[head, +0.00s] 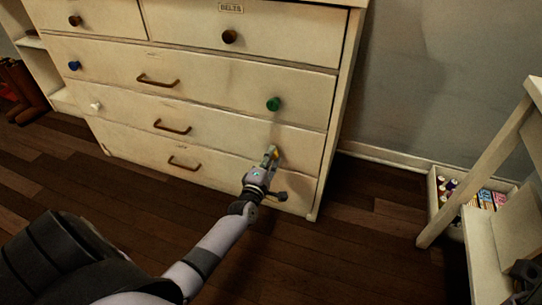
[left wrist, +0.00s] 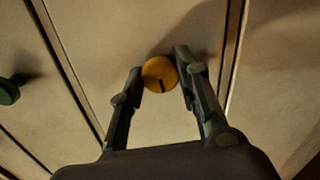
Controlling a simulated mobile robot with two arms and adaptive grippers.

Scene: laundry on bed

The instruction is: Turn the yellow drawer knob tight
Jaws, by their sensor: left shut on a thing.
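The yellow drawer knob (left wrist: 160,73) is round with a dark mark on its face. It sits on a cream drawer front of the dresser (head: 215,130). My left gripper (head: 272,154) reaches the right side of the third drawer row, and only a bit of yellow shows there in the head view. In the left wrist view, the fingers of my left gripper (left wrist: 161,76) are on both sides of the knob, shut on it. My right gripper (head: 527,280) seems to show only in part at the lower right edge; its fingers cannot be made out.
A green knob (head: 273,104) is just above my left gripper, and it also shows in the left wrist view (left wrist: 8,92). A white knob (head: 96,105) and a blue knob (head: 74,65) are at the left. A box of small items (head: 486,196) stands on the floor at right.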

